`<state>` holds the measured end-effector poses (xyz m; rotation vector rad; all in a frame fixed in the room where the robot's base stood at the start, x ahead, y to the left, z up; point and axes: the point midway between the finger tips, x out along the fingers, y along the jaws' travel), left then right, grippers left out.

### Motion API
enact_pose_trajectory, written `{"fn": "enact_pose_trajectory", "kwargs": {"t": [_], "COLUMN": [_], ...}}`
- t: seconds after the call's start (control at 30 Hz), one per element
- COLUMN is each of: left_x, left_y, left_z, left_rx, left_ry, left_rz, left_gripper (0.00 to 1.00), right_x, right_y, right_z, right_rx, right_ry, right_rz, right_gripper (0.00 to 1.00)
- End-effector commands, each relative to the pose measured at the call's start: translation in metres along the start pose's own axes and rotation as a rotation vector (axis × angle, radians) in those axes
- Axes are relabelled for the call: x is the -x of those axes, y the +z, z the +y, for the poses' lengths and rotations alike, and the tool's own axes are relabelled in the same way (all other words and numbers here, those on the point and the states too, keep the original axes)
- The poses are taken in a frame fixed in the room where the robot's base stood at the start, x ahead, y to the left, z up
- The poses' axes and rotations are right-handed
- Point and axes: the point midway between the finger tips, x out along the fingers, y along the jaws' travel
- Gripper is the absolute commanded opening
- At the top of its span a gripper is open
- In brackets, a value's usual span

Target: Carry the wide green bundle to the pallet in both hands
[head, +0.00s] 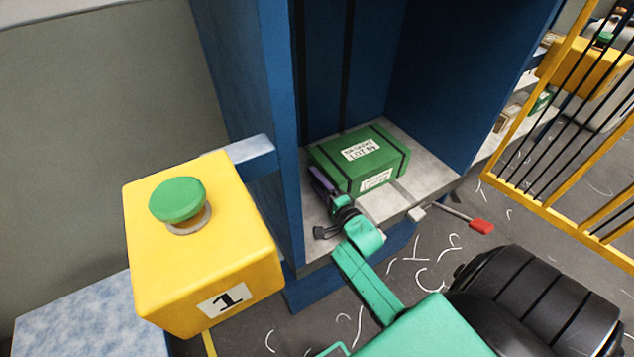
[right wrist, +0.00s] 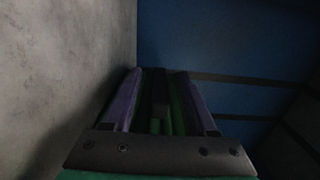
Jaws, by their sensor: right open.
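The wide green bundle (head: 352,172) has black straps and white labels. It sits on the grey floor of a blue press chamber in the head view. My right gripper (head: 320,181) is at the bundle's left side, low beside it, with a purple finger showing; contact cannot be told. In the right wrist view its two purple fingers (right wrist: 158,98) stand apart, with dark green and black surfaces between them that are too dark to identify. My left gripper is out of view. No pallet can be made out.
The blue press wall (head: 276,90) stands close left of my right gripper. A yellow box (head: 205,255) with a green button (head: 178,199) is nearer. A red-handled lever (head: 481,226) sticks out at the front right. A yellow barred gate (head: 560,215) stands right.

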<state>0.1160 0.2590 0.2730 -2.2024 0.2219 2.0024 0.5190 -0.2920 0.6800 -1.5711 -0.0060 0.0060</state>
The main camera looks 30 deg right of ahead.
Motion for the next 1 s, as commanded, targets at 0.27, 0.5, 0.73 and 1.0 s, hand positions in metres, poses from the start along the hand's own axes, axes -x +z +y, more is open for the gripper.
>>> {"fn": "enact_pose_trajectory", "kwargs": {"t": [0.27, 0.5, 0.73, 1.0], "left_x": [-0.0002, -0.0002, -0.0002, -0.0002], "left_y": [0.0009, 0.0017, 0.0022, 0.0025], "left_z": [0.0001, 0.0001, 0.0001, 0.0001], "left_rx": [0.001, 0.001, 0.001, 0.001], "left_ry": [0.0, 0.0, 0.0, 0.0], "left_rz": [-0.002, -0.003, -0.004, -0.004], "left_gripper": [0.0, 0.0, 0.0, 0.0], "right_x": [-0.002, -0.0018, -0.0017, -0.0016], "right_y": [0.0, -0.0001, -0.0001, -0.0001], "right_z": [0.0002, 0.0001, 0.0003, 0.0004], "right_rx": [0.0, 0.0, 0.0, 0.0], "right_ry": [0.001, 0.001, 0.001, 0.001], "right_rz": [0.0, 0.0, 0.0, 0.0], "right_gripper": [0.57, 0.0, 0.0, 0.0]}}
